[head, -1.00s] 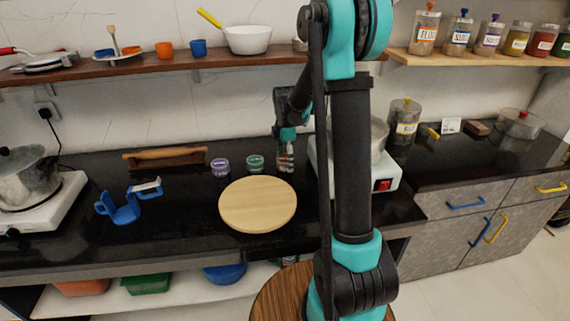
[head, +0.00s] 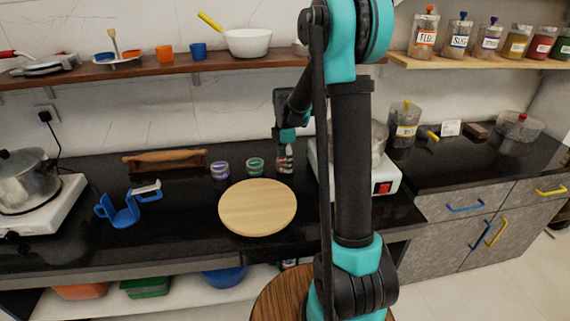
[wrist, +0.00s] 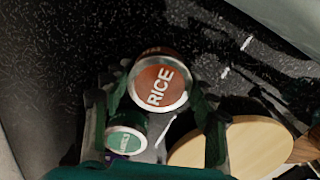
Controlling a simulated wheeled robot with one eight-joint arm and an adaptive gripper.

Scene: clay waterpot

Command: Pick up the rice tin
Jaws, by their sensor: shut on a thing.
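The rice tin (wrist: 158,86) has a round lid with an orange-brown label reading RICE in the wrist view. It is between the two fingers of my gripper (wrist: 152,98), which is shut on it. In the head view my gripper (head: 286,152) points down at the black counter, right of two small tins, and the rice tin is mostly hidden by the fingers there. A small green-lidded tin (wrist: 126,138) is close beside the left finger in the wrist view; it also shows in the head view (head: 255,166). I cannot tell whether the rice tin is clear of the counter.
A round wooden board (head: 257,207) lies in front of the gripper. A purple-lidded tin (head: 220,170) stands left of the green one. A white appliance (head: 386,174) with a pot is close on the right. A shelf (head: 180,68) runs above. The counter's left middle holds a blue holder (head: 122,210).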

